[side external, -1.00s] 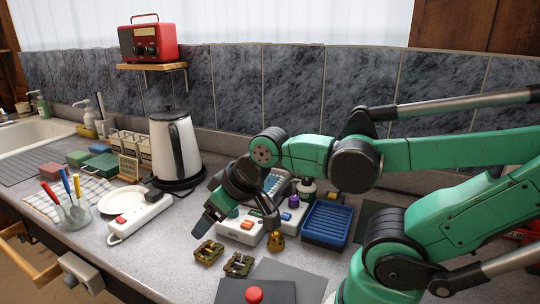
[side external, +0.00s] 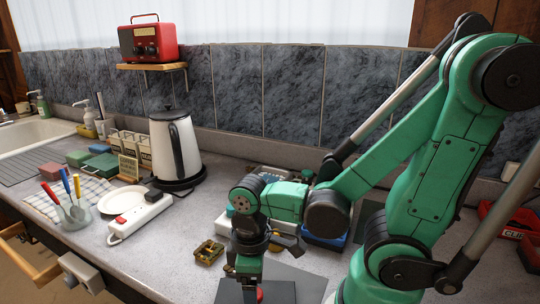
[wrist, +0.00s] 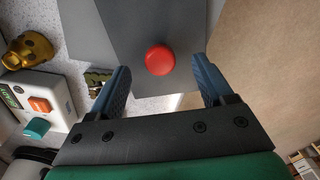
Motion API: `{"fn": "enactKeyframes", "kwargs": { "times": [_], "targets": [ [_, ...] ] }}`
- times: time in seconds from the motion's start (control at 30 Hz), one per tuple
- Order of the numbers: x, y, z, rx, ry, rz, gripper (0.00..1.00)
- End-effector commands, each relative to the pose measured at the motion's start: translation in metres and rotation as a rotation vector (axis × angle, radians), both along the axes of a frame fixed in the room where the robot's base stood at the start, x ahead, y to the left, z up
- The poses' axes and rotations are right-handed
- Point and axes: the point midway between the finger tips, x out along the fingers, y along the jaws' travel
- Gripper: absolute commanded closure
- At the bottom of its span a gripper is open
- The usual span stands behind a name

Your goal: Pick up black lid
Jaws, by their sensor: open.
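A dark grey flat panel with a round red knob, which looks like the black lid (wrist: 140,22), lies at the counter's front edge. It also shows at the bottom of the side view (side external: 283,293), partly hidden by my gripper (side external: 249,283). In the wrist view the red knob (wrist: 160,60) sits between the two blue fingertips of my gripper (wrist: 161,68). The fingers are spread with clear space on both sides of the knob. The gripper points down; its height above the knob is hard to judge.
A lighter grey sheet (wrist: 75,25) lies beside the dark panel. A gold bell-like object (wrist: 28,52) and a white box with coloured buttons (wrist: 38,108) stand left of the fingers in the wrist view. Brass pieces (side external: 209,252) lie close by. A kettle (side external: 177,145) stands farther back.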

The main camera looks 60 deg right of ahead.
Motion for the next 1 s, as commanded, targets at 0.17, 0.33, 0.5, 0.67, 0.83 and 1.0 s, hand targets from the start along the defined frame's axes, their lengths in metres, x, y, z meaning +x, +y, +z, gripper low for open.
{"fn": "enactKeyframes", "kwargs": {
  "times": [0.17, 0.33, 0.5, 0.67, 0.83, 1.0],
  "targets": [
    [0.000, 0.000, -0.011, -0.001, -0.001, 0.000, 0.26],
    [-0.001, 0.000, -0.017, -0.001, -0.001, -0.001, 0.26],
    [-0.001, 0.000, -0.018, -0.001, -0.001, -0.001, 0.26],
    [-0.001, 0.000, -0.018, -0.001, -0.001, -0.001, 0.26],
    [-0.001, 0.000, -0.018, -0.001, -0.001, -0.001, 0.69],
    [-0.001, 0.000, -0.018, -0.001, -0.001, -0.001, 1.00]
  ]
}}
